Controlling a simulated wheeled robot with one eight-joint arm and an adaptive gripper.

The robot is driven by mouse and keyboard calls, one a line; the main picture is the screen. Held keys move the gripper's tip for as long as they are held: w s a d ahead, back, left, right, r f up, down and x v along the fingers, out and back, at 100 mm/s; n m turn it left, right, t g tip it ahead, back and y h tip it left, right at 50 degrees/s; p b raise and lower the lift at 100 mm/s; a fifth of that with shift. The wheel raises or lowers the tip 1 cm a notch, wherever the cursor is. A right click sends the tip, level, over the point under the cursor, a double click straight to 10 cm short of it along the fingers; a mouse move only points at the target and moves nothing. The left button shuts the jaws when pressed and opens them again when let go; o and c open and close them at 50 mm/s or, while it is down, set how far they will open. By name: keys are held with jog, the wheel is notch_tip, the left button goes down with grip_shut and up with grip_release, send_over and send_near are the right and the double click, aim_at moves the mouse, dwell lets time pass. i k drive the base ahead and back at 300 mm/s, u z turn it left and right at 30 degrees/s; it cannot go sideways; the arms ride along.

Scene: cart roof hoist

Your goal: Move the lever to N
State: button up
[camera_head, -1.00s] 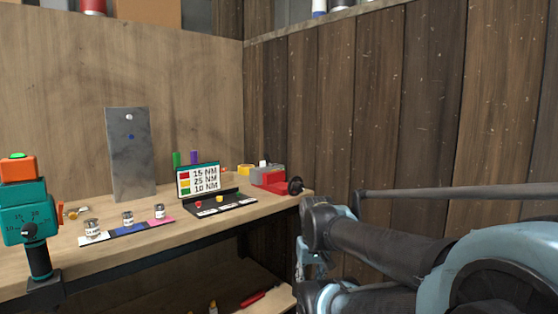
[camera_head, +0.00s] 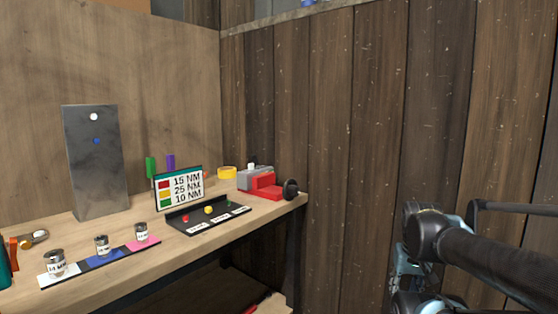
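I cannot make out a lever marked N in this view. A red and grey device (camera_head: 262,183) with a round black knob (camera_head: 290,189) stands at the right end of the workbench (camera_head: 150,262). Part of a teal and orange device (camera_head: 8,262) shows at the left edge, mostly cut off. My arm is at the lower right, apart from the bench. My gripper cannot be made out.
A sign listing NM values (camera_head: 179,188) stands behind a black tray (camera_head: 230,217) with coloured knobs. Several labelled small jars stand on a coloured strip (camera_head: 103,260). A grey metal plate (camera_head: 95,175) leans at the back. A plank wall (camera_head: 345,150) closes the right side.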

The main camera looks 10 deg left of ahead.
aim_at(253, 158)
jog(key=k, duration=0.7)
jog(key=u, duration=0.9)
jog(key=i, duration=0.45)
jog(key=u, duration=0.05)
